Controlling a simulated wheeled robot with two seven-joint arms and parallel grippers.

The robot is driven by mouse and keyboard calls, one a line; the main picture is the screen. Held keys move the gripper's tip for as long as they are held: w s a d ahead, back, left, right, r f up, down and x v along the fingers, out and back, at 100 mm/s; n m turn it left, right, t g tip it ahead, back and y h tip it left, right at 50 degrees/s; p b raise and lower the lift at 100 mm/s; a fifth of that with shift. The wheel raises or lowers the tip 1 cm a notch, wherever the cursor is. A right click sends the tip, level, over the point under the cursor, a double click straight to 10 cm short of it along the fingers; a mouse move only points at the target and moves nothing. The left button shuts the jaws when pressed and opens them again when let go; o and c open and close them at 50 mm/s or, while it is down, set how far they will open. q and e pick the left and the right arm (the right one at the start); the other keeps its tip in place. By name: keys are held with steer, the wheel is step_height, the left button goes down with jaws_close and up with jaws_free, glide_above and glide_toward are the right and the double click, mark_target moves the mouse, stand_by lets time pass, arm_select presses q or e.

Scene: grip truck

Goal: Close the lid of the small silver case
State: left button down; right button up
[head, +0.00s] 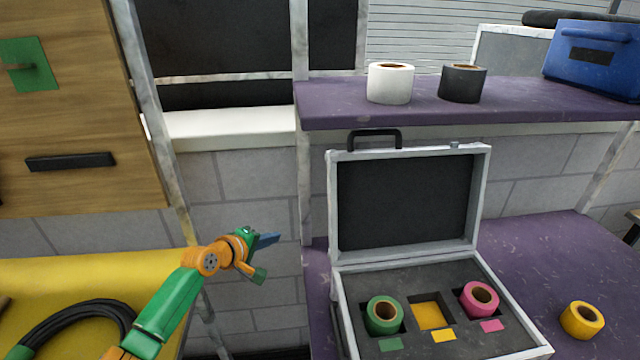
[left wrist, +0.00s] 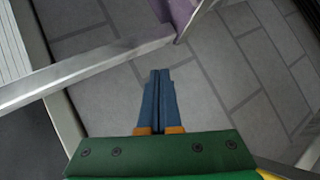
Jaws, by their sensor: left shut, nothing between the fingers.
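The small silver case (head: 340,290) stands open on the purple lower shelf. Its lid (head: 405,205) is upright, dark inside with a silver rim, and a black handle (head: 375,136) at its top edge. A green tape roll (head: 384,316) and a pink tape roll (head: 479,298) sit in the foam slots; the middle slot shows yellow and holds no roll. My left gripper (head: 268,239) is left of the lid, apart from it. In the left wrist view its blue fingers (left wrist: 158,100) are together and empty. My right gripper is not in view.
A yellow tape roll (head: 582,320) lies right of the case. The purple upper shelf (head: 400,112) above the lid holds a white roll (head: 390,83), a black roll (head: 463,84) and a blue box (head: 595,62). A black cable (head: 70,330) lies on the yellow surface (head: 60,275) at left.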

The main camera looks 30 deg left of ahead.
arm_select(q)
steer(key=s+d+r+n+t+h+b, duration=0.1)
steer(key=d+r+t+h, duration=0.15)
steer(key=r, duration=0.75)
steer(key=d+r+t+h, duration=0.1)
steer(key=d+r+h, duration=0.15)
steer(key=r, duration=0.75)
steer(key=w+d+f+p, duration=0.1)
steer(key=w+d+p, duration=0.4)
steer(key=w+p, duration=0.1)
steer(key=shift+d+y+p, duration=0.15)
steer(key=shift+y+p, duration=0.25)
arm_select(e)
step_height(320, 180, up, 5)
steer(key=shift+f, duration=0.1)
arm_select(q)
steer(key=shift+w+f+g, duration=0.15)
steer(key=shift+w+g, duration=0.05)
steer(key=shift+g, duration=0.05)
